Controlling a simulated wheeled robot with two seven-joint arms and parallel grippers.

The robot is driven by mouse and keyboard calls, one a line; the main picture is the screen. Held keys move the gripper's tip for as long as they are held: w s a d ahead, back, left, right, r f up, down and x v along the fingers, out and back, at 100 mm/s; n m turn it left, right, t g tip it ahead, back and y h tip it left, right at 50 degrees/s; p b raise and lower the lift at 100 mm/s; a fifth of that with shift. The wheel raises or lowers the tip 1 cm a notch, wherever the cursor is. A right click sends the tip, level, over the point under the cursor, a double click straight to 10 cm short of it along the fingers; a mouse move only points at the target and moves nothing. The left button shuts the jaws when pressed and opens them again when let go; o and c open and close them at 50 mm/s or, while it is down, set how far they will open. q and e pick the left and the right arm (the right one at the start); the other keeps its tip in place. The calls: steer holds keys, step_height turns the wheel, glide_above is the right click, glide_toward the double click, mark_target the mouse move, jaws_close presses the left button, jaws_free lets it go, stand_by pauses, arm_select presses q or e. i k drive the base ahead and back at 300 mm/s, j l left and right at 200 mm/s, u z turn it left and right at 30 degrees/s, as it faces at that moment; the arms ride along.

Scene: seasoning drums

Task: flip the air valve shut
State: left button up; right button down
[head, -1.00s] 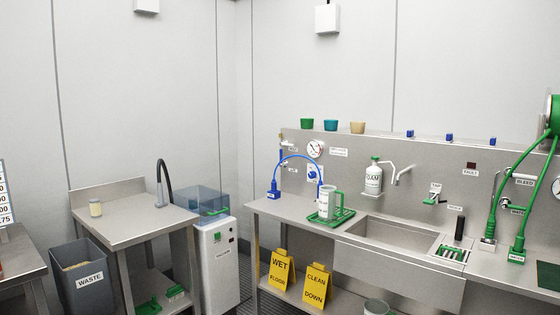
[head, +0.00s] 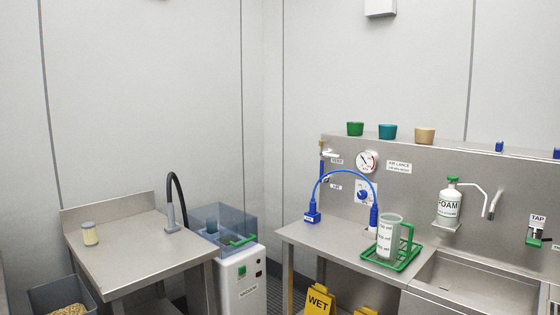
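On the steel back panel of the sink bench, a small label that seems to read AIR (head: 335,186) sits between a thin upright blue part (head: 321,170) and a blue knob on a white plate (head: 364,192). A white lever-like fitting (head: 331,154) is above, over another small label. A blue hose (head: 346,172) arches in front, from a blue block to a blue nozzle. Which part is the air valve, and its position, I cannot tell. Neither gripper is in view.
A jug (head: 388,238) stands on a green rack (head: 403,257) on the bench, left of the sink (head: 480,281). A foam bottle (head: 448,203) is on the panel. Yellow signs (head: 319,300) stand below. A vacuum unit (head: 240,280) and side table (head: 135,246) are left.

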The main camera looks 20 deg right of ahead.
mark_target(321, 173)
steer(key=i+l+u, duration=0.1)
steer(key=i, duration=0.45)
steer(key=i+l+u, duration=0.1)
steer(key=i, duration=0.4)
steer(key=i+l+u, duration=0.1)
steer(key=i+l, duration=0.2)
steer(key=i, duration=0.25)
steer(key=i+l+u, duration=0.1)
steer(key=i+l, duration=0.15)
steer(key=i, duration=0.25)
